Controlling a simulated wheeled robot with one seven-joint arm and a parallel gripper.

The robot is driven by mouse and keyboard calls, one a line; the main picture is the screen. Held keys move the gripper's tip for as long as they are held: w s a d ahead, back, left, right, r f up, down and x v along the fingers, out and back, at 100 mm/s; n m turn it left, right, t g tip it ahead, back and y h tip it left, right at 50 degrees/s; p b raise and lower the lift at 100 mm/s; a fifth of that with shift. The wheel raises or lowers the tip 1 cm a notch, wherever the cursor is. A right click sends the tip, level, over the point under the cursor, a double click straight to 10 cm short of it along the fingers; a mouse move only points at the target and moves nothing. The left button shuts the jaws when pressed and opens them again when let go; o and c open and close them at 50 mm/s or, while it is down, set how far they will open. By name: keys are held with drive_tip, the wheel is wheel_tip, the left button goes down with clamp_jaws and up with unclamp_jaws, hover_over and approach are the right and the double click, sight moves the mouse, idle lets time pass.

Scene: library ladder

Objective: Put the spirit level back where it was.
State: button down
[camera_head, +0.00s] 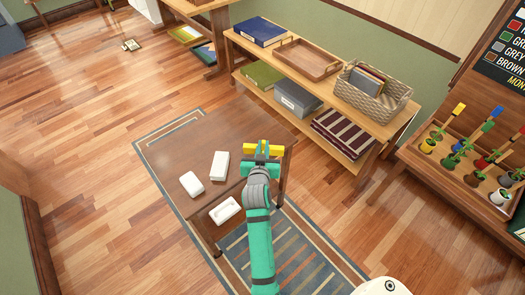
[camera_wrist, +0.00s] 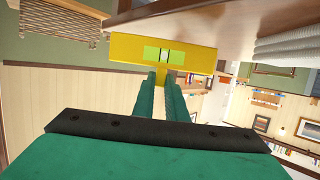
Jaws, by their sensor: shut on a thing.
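The yellow spirit level (camera_head: 275,149) is at the far right part of the brown table (camera_head: 185,150) in the head view. It also shows in the wrist view (camera_wrist: 130,50), with its green vial facing the camera. My gripper (camera_head: 262,161) is shut on the level; its green fingers (camera_wrist: 166,82) meet at the level's near side in the wrist view. A brown wooden surface lies right beside the level in that view. I cannot tell whether the level touches it. My arm hides part of the table's right side.
Two white blocks (camera_head: 219,165) (camera_head: 192,183) lie on the table, and a white tray-like object (camera_head: 225,210) is lower at its front. A wooden shelf (camera_head: 330,88) with books, a tray and a wicker basket (camera_head: 371,98) stands behind. A plant rack (camera_head: 470,165) is at right.

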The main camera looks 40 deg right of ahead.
wheel_tip(320, 180, down, 2)
drive_tip(key=shift+f, duration=0.1)
drive_tip(key=shift+f, duration=0.1)
drive_tip(key=c, duration=1.8)
unclamp_jaws()
drive_tip(key=shift+o, duration=0.2)
